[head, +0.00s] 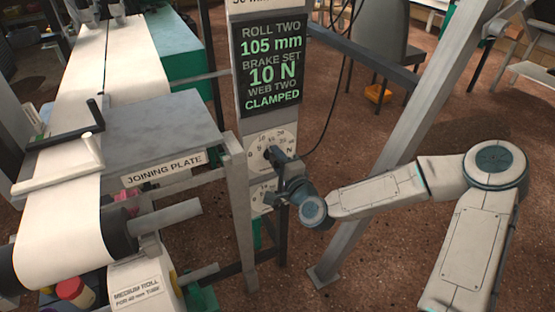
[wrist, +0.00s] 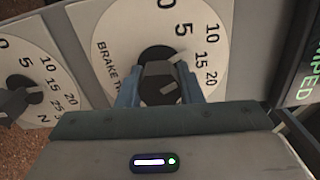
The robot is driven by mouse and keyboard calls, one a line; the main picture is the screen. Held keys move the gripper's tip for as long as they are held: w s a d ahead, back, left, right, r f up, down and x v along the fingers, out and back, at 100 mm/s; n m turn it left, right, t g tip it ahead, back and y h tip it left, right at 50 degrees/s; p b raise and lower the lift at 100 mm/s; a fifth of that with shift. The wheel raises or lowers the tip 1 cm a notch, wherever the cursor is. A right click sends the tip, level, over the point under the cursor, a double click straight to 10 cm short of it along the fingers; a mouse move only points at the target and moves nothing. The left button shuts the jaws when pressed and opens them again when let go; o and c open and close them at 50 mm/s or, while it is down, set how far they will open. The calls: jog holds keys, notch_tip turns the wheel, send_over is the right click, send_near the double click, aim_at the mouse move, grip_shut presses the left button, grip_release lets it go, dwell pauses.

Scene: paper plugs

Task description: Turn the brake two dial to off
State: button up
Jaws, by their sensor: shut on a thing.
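The brake two dial is the upper white dial plate (head: 258,142) on the grey post, below the display. In the wrist view the dial plate (wrist: 108,22) carries printed numbers and a label starting "BRAKE T", the rest hidden. Its dark knob (wrist: 160,80) has a pale mark slanting toward the upper right, roughly toward the higher numbers; the exact reading is unclear. My gripper (wrist: 158,88) is shut on the knob, one finger on each side. In the head view my gripper (head: 277,170) reaches the dial from the right and partly covers it.
The display (head: 272,65) reads roll two 105 mm, brake set 10 N, web two clamped. A second dial (head: 258,196) sits just below; its plate (wrist: 25,60) shows left in the wrist view. The joining plate (head: 150,130) stands left, a slanted grey strut (head: 390,165) right.

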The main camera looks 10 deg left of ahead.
jog(key=shift+n, duration=0.3)
jog(key=n+b, duration=0.2)
jog(key=n, duration=0.2)
jog(key=shift+f+n, duration=0.1)
jog(key=shift+n, duration=0.3)
jog(key=shift+n+b, duration=1.6)
jog(key=shift+n, duration=0.6)
jog(key=o, duration=1)
jog(key=shift+d, duration=0.15)
